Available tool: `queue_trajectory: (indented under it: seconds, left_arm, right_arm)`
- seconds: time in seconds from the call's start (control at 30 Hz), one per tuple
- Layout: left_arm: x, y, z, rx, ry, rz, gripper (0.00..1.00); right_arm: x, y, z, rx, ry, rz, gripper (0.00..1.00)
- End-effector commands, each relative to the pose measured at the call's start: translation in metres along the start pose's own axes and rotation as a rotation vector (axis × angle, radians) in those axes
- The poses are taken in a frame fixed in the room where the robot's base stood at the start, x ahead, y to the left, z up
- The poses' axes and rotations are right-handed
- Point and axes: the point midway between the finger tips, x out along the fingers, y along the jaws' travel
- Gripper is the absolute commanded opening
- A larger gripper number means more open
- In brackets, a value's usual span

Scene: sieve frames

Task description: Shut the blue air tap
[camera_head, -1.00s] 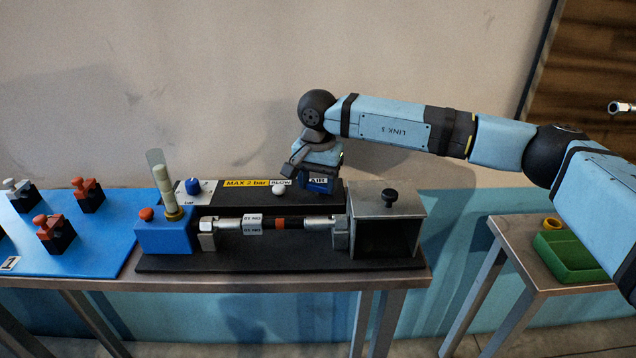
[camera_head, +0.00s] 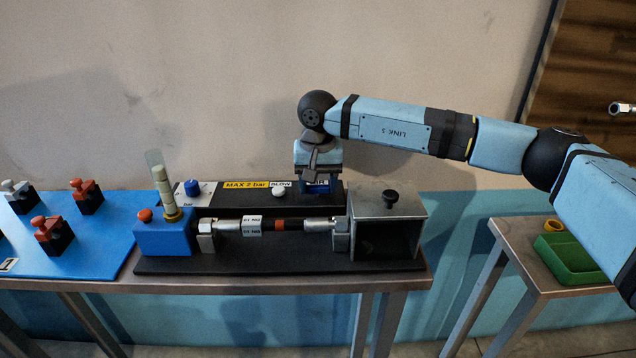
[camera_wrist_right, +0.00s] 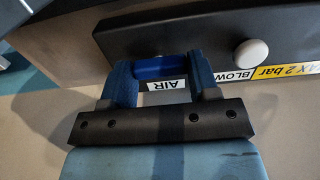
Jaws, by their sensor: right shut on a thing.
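The blue air tap (camera_wrist_right: 165,68) shows in the right wrist view as a blue handle beside the AIR label (camera_wrist_right: 166,85), on the dark panel. My right gripper (camera_wrist_right: 163,77) is shut on it, with one blue finger at each end of the handle. In the head view my right gripper (camera_head: 317,178) points down at the right part of the panel, and it hides most of the tap. My left gripper is out of view.
Left of the tap are a white BLOW knob (camera_head: 279,191) and a blue dial (camera_head: 193,187). In front is a clamped tube (camera_head: 280,225) with a metal box (camera_head: 385,228) at its right. A blue board (camera_head: 85,243) holds several red or white-topped blocks. A green tray (camera_head: 570,262) is at right.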

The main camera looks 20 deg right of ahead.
Motion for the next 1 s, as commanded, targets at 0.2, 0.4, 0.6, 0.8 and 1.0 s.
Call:
queue_trajectory:
  seconds: [0.2,0.4,0.6,0.8,1.0]
  left_arm:
    - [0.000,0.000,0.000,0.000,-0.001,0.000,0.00]
    - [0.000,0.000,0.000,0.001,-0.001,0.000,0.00]
    - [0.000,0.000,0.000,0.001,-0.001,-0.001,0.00]
    - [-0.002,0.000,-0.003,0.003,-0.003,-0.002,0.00]
    - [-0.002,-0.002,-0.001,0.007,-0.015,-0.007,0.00]
  right_arm:
    - [-0.001,0.000,0.000,-0.001,0.002,-0.001,0.60]
    - [-0.001,0.000,0.000,0.000,0.001,0.000,0.81]
    - [-0.003,0.000,0.000,0.000,0.001,0.000,0.81]
    - [-0.028,0.000,-0.001,0.000,0.003,-0.001,0.81]
    - [-0.075,0.000,-0.001,0.000,0.004,-0.001,0.81]
